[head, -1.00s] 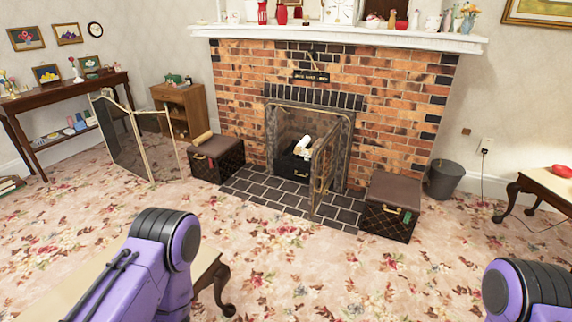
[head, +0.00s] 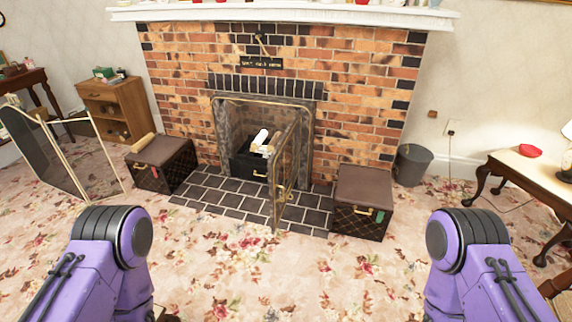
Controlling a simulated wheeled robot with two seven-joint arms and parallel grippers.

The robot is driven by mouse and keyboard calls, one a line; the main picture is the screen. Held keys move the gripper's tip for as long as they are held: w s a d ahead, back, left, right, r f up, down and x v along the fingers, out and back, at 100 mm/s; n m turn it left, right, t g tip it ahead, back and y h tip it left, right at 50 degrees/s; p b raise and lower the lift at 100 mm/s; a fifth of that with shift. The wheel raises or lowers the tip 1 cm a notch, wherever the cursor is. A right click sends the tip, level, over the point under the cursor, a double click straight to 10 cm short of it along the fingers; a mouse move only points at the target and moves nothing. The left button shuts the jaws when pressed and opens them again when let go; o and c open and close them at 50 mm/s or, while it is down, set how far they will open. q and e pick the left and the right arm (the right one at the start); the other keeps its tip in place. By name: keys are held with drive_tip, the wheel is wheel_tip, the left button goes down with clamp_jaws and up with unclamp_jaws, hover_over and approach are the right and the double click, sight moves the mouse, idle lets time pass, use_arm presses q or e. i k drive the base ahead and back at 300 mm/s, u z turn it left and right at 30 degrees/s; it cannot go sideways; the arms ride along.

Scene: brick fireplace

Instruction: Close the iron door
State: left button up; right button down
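The iron door (head: 287,170) stands open at the right side of the fireplace opening (head: 236,130), swung out over the dark tiled hearth. It is a see-through panel in a brass-coloured frame, seen nearly edge-on. Behind it in the opening is a black box (head: 247,165) with white and light-coloured logs on top. My two purple arms enter from the lower left and lower right, well short of the door. Neither of my grippers is in view.
A brown trunk (head: 362,203) stands right of the hearth (head: 228,190), another trunk (head: 161,164) left of it. A folding screen (head: 47,150) stands at the left. A grey bin (head: 412,165) and a side table (head: 528,164) are at the right. The floral carpet before the hearth is clear.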

sight(285, 170)
drive_tip(key=u, duration=0.2)
drive_tip(key=k, duration=0.35)
drive_tip(key=z, duration=2)
drive_tip(key=i, duration=1.2)
drive_tip(key=u, duration=0.45)
drive_tip(key=i, duration=0.8)
drive_tip(key=u, duration=1.2)
drive_tip(key=i, duration=0.45)
drive_tip(key=u, duration=0.4)
